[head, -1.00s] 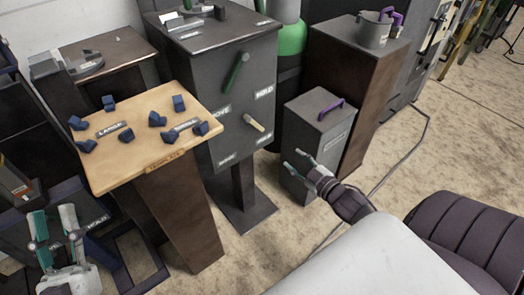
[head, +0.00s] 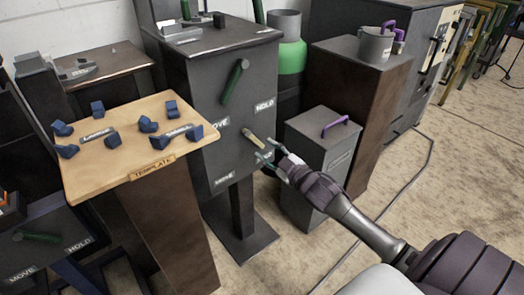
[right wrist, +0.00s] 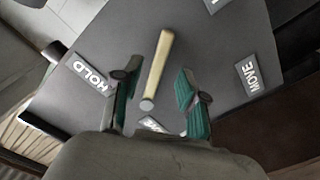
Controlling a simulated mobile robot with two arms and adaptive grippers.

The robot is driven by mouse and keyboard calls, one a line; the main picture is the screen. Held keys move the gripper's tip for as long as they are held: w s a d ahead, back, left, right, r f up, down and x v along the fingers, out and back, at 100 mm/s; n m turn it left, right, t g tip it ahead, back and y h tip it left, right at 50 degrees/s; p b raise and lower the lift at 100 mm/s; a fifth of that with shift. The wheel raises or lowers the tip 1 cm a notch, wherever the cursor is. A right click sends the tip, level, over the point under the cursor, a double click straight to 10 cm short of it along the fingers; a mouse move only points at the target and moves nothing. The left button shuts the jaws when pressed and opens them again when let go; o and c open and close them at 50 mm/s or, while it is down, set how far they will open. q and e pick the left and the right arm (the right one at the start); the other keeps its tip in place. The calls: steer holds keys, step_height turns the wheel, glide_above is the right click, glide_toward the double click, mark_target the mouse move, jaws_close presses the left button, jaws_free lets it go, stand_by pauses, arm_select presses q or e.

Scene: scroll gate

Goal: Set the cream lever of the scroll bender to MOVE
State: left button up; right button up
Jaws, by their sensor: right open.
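The scroll bender is a grey cabinet (head: 205,95) on a post in the middle of the head view. Its cream lever (head: 253,139) slants down to the right on the front face. In the right wrist view the cream lever (right wrist: 158,68) appears between the open fingers (right wrist: 157,100), with gaps on both sides. A label (right wrist: 155,125) near the lever's end is partly hidden. My left gripper is out of view.
A wooden template table (head: 110,165) stands left. A grey box with a purple handle (head: 322,150) stands close to the right.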

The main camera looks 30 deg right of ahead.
mark_target(258, 143)
steer(key=shift+w+a+b, duration=0.1)
steer(key=shift+w+b, duration=0.25)
steer(key=shift+w, duration=1.2)
jaws_close()
